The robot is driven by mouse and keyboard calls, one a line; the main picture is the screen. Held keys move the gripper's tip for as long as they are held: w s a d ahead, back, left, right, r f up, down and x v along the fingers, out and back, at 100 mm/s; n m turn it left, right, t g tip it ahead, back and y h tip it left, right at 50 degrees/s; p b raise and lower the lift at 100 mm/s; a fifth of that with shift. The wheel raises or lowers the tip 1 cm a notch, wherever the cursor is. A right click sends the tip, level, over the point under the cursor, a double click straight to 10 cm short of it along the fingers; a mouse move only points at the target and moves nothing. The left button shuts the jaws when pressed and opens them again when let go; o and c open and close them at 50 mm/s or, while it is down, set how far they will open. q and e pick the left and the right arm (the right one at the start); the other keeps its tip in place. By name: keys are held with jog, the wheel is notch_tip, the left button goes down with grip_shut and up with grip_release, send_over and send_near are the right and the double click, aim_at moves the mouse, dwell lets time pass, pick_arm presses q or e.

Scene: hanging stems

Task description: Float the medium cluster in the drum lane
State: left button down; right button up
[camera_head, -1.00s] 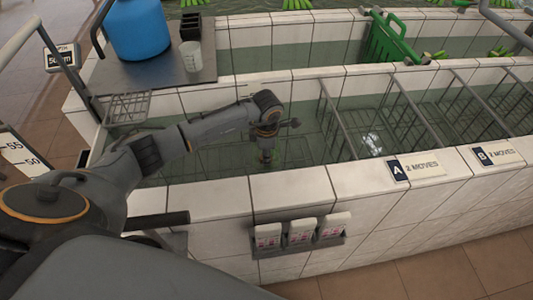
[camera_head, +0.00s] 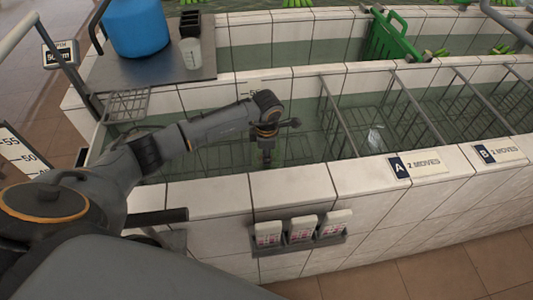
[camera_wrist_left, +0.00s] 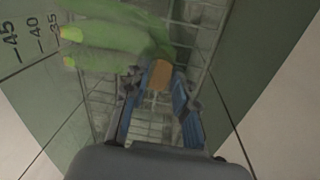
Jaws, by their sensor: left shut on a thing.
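A green banana cluster (camera_wrist_left: 115,42) fills the upper left of the left wrist view, its fingers pointing left and its brown cut crown (camera_wrist_left: 160,74) near the fingertips. My left gripper (camera_wrist_left: 158,90) has its blue-sided fingers on either side of that crown and is shut on it. In the head view my left gripper (camera_head: 265,152) points down into the near water lane (camera_head: 215,155), close to its front wall. The cluster is hidden there behind the gripper and in the water. A blue drum (camera_head: 137,28) stands on the counter at the back left. My right gripper is not in view.
Metal rod dividers (camera_head: 410,105) cross the near lane to the right. A green slotted gate (camera_head: 390,38) stands in the far lane. A clear cup (camera_head: 191,54) sits on the counter. Signs A (camera_head: 420,166) and B (camera_head: 500,152) lie on the front rim.

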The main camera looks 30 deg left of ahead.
pick_arm(q)
jog(key=shift+f+b, duration=0.35)
jog(key=shift+f, duration=0.1)
dwell(0.3)
jog(key=c, duration=1)
grip_release()
jog(key=shift+s+f, duration=0.1)
jog(key=shift+r, duration=0.6)
notch_tip(320, 180, up, 28)
jog(key=p, duration=1)
jog(key=shift+s+d+r, duration=0.25)
jog(key=shift+s, duration=0.15)
